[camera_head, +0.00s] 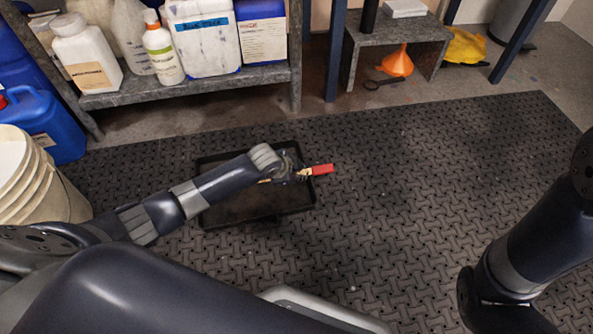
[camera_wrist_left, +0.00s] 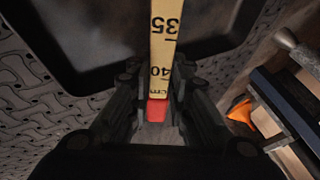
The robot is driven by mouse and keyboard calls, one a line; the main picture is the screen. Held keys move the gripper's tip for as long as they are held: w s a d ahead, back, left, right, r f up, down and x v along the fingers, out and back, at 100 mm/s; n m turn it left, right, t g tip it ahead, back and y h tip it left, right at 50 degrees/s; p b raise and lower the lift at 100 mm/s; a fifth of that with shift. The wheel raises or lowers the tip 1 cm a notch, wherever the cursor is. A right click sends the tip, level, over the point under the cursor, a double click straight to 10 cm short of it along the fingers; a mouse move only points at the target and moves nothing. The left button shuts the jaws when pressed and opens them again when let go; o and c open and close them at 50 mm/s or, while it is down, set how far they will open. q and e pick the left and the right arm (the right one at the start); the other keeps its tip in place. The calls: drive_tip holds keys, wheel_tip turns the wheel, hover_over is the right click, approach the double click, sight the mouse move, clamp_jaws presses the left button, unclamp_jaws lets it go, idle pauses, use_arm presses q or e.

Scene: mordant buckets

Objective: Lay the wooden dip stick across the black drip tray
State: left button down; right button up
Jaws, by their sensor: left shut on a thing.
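The wooden dip stick is a flat pale ruler with black numbers and a red end. Its red end (camera_head: 321,169) sticks out to the right of my left gripper (camera_head: 296,173) in the head view. In the left wrist view the numbered part of the dip stick (camera_wrist_left: 163,45) runs away from the fingers over the tray. My left gripper (camera_wrist_left: 155,100) is shut on the stick near the red end. The black drip tray (camera_head: 240,213) lies on the mat beneath it, partly hidden by my left arm. I cannot tell whether the stick touches the tray rim. My right gripper is not visible.
A stack of cream buckets (camera_head: 35,185) stands at the left, beside a blue jerrycan (camera_head: 48,122). A grey shelf (camera_head: 200,84) with several bottles stands behind the tray. An orange funnel (camera_head: 397,62) lies under a small bench (camera_head: 400,32). The mat (camera_head: 420,180) right of the tray is clear.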

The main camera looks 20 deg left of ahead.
use_arm(q)
drive_tip(key=c, duration=1.4)
unclamp_jaws()
drive_tip(key=v, duration=1.2)
